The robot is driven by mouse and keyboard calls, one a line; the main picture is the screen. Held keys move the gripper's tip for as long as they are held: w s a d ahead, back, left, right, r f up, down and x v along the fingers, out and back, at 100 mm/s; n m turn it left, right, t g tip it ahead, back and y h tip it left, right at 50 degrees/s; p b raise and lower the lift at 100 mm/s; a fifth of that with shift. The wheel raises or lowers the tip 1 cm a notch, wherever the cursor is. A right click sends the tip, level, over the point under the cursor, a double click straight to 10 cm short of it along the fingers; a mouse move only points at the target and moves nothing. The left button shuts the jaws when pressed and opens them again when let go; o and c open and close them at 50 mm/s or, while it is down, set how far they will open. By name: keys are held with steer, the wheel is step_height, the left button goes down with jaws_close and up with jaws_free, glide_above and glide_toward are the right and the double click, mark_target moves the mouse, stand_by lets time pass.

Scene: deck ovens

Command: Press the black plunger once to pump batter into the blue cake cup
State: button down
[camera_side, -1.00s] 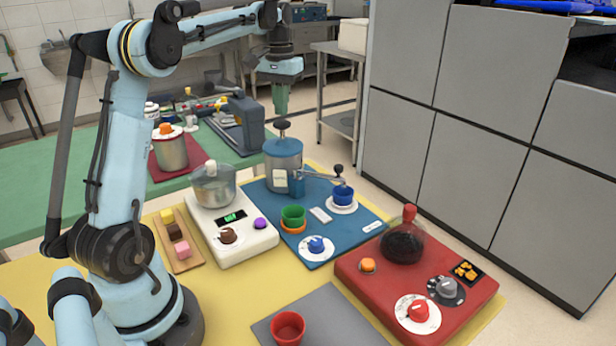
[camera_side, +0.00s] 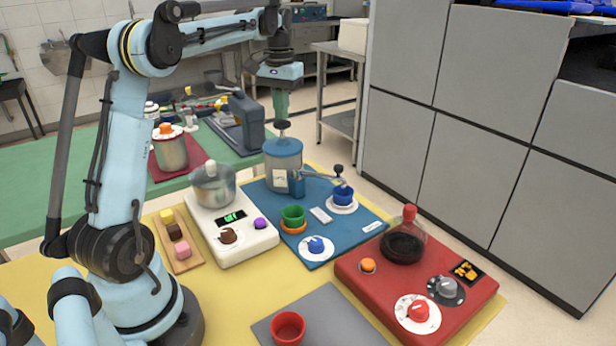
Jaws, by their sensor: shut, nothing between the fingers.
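The black plunger (camera_side: 282,125) is a round knob on top of the blue-lidded batter dispenser (camera_side: 284,165), which stands on the blue mat. My gripper (camera_side: 281,114) has green fingers, pointing straight down and shut with nothing between them. Its tips are directly above the plunger, very close; I cannot tell whether they touch it. The blue cake cup (camera_side: 343,196) sits upright on a white saucer (camera_side: 343,208) to the right of the dispenser, below a lever with a black knob (camera_side: 338,170). The inside of the cup is too small to make out.
A green cup (camera_side: 293,214) on an orange ring and a blue dial (camera_side: 316,245) are in front of the dispenser. A white scale (camera_side: 250,245) with a glass pot is left. A red unit (camera_side: 450,300) with a flask is right. A red cup (camera_side: 288,327) is in front.

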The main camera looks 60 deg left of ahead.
steer(key=shift+f, duration=1.45)
steer(key=shift+r, duration=2)
step_height(320, 180, up, 6)
